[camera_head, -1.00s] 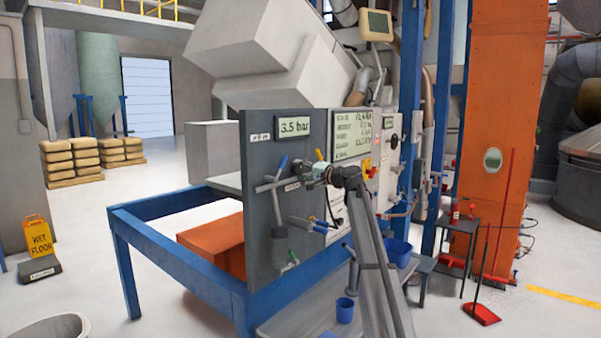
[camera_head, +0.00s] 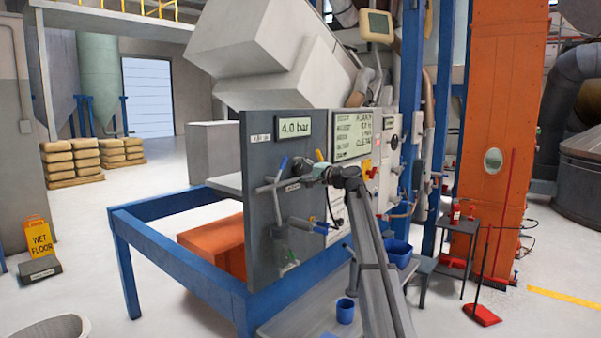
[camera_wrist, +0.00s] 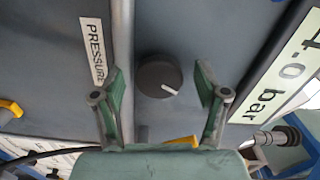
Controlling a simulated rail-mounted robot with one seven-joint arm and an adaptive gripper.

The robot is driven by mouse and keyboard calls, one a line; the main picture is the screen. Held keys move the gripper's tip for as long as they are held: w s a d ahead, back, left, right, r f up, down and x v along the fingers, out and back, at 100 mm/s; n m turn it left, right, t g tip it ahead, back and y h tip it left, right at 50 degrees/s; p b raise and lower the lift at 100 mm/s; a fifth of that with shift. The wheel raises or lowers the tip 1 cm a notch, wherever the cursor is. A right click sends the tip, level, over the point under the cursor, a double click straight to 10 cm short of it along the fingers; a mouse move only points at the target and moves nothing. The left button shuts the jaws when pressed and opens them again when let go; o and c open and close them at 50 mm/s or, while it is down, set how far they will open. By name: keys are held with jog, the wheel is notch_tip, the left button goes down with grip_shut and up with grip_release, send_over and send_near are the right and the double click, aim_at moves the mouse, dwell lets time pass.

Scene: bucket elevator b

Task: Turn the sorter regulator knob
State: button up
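A dark round knob (camera_wrist: 158,76) with a white pointer line is on the grey panel in the wrist view. A "PRESSURE" label (camera_wrist: 94,50) is to its left and a "4.0 bar" display (camera_wrist: 283,70) to its right. My gripper (camera_wrist: 160,88) is open, with one green finger on each side of the knob and a visible gap at both sides. In the head view my gripper (camera_head: 303,176) is at the front of the grey panel (camera_head: 262,215), below the "4.0 bar" display (camera_head: 294,128). I cannot make out the knob there.
A larger display (camera_head: 352,135) and more controls are at the right. A blue frame (camera_head: 170,268) stands below.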

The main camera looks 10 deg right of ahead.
jog(key=v, duration=1.2)
dwell(0.3)
